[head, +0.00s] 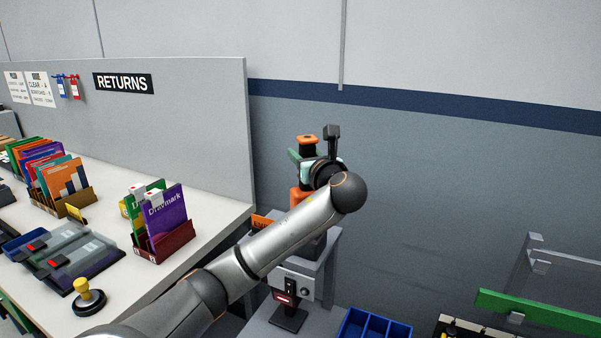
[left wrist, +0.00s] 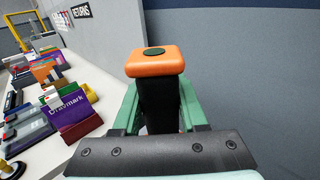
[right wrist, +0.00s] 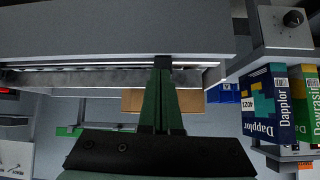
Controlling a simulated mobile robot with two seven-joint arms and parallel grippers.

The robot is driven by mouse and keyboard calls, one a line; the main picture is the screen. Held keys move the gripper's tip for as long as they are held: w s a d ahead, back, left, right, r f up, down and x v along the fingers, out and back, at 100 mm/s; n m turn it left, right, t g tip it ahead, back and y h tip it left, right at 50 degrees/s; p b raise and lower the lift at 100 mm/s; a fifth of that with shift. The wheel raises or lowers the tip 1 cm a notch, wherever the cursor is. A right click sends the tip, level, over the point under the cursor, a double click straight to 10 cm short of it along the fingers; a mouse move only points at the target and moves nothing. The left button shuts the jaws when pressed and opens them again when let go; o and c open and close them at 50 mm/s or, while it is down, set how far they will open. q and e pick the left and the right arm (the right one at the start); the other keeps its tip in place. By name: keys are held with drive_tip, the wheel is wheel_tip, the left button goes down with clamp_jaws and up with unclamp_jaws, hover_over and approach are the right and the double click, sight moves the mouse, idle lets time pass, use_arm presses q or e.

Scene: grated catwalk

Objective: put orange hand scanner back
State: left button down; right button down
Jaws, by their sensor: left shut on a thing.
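The orange hand scanner (head: 306,139) is held upright in my left gripper (head: 305,158), past the right end of the returns counter. In the left wrist view, the scanner (left wrist: 155,62) shows an orange end with a dark round spot, and its black grip is between the green fingers (left wrist: 160,115). More orange (head: 298,196) shows just below the gripper in the head view; my arm partly hides it. My right gripper (right wrist: 163,95) appears only in the right wrist view, with its green fingers together and nothing visible between them.
A grey stand (head: 330,245) is below my left gripper, partly hidden by my arm. A blue divided bin (head: 375,326) is at the bottom. The white counter (head: 200,225) carries folders and a yellow-knobbed stamp (head: 88,297). A grey partition (head: 190,130) stands behind. Boxes (right wrist: 265,105) are right of my right gripper.

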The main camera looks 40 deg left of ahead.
use_arm(q)
drive_tip(key=f, duration=0.3)
drive_tip(key=a+f, duration=0.1)
drive_tip(key=shift+w+a+f, duration=0.1)
drive_tip(key=shift+w+f, duration=0.2)
drive_tip(key=shift+f, duration=0.65)
drive_tip(key=shift+c, duration=2.2)
unclamp_jaws()
